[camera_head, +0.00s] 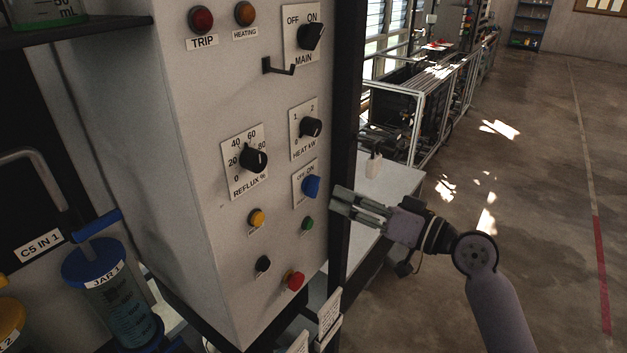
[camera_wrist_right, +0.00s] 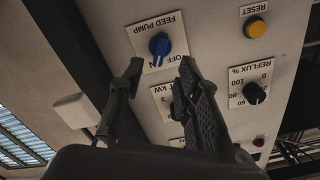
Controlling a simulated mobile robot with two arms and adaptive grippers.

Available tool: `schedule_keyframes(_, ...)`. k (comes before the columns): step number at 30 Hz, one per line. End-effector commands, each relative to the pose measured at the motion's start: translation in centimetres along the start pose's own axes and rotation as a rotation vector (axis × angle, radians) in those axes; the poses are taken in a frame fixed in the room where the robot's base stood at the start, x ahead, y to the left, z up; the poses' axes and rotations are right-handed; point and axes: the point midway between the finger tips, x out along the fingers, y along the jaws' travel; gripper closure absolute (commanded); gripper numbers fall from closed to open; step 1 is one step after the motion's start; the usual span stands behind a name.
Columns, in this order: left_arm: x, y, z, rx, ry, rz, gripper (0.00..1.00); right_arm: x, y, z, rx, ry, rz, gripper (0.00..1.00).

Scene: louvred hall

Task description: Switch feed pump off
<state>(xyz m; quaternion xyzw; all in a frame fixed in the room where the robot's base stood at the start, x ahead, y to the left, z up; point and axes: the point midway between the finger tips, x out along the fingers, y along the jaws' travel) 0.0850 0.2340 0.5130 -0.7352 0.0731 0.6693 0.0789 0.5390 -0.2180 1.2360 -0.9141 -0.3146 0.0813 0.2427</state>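The feed pump switch is a blue knob (camera_head: 310,187) on a white plate marked OFF and ON, on the front of the grey panel (camera_head: 205,120). Its pointer seems turned toward ON. It also shows in the right wrist view (camera_wrist_right: 159,46), where its plate reads FEED PUMP upside down. My right gripper (camera_head: 338,203) is to the right of the knob in the head view, apart from it. In the wrist view its two fingers (camera_wrist_right: 161,70) are spread with nothing between them, and the knob lies just beyond the tips. My left gripper is not in view.
The panel also bears the MAIN knob (camera_head: 311,36), HEAT knob (camera_head: 311,127), REFLUX knob (camera_head: 254,160), a yellow button (camera_head: 257,217), green button (camera_head: 308,223) and red button (camera_head: 293,281). A hook (camera_head: 279,67) sticks out below MAIN. A dark post (camera_head: 345,110) edges the panel's right side.

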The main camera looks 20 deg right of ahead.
Motion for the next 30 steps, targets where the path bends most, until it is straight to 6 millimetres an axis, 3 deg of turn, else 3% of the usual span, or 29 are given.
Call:
schedule_keyframes(12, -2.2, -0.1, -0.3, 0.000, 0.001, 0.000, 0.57, 6.0, -0.2, -0.2, 0.002, 0.002, -0.002, 0.69)
schedule_keyframes(28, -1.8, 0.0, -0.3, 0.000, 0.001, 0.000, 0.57, 6.5, 0.0, 0.1, 0.000, 0.000, 0.001, 0.69)
schedule_keyframes(30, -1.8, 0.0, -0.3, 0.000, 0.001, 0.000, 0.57, 6.5, 0.0, 0.1, 0.000, 0.000, 0.001, 0.74)
